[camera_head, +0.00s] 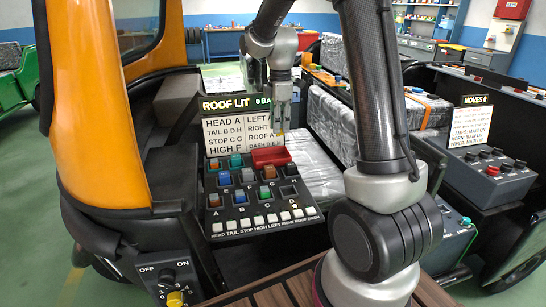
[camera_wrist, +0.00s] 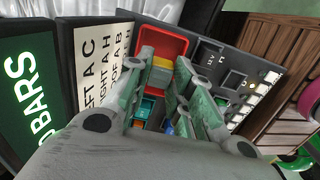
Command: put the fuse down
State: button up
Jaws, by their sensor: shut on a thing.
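My gripper (camera_head: 281,122) is above the fuse panel (camera_head: 235,228), near its red tray (camera_head: 262,157). In the wrist view its two fingers (camera_wrist: 160,82) are closed around a yellow fuse (camera_wrist: 162,68). The yellow fuse appears in front of the red tray (camera_wrist: 152,34); I cannot tell whether it touches the tray. The panel holds several teal, blue and orange fuses in lettered sockets. One dark, empty-looking socket (camera_head: 288,192) is at its right side. It also shows in the wrist view (camera_wrist: 233,79).
A sign board (camera_head: 235,125) reading ROOF LIT stands behind the panel. Grey wrapped bundles (camera_head: 318,165) lie to the right. A second box with switches (camera_head: 487,175) is at far right. An orange pillar (camera_head: 95,100) stands at left.

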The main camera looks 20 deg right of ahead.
notch_tip(320, 180, down, 9)
jog(key=shift+f, duration=0.1)
dwell(0.3)
jog(key=o, duration=0.7)
jog(key=shift+f, duration=0.1)
notch_tip(320, 180, up, 12)
jog(key=shift+r, duration=0.15)
jog(key=s+r+m+t, duration=0.1)
jog(key=s+r+m, duration=0.1)
jog(key=s+m, duration=0.3)
jog(key=s+r+m+t, duration=0.1)
jog(key=s+r+m, duration=0.2)
jog(key=s, duration=1.1)
jog(key=s+r+m+t, duration=0.2)
jog(key=s+r+m, duration=0.1)
jog(key=s+m, duration=0.4)
jog(key=shift+s+a+r+m, duration=0.15)
jog(key=shift+s+m, duration=0.15)
jog(key=shift+s, duration=1)
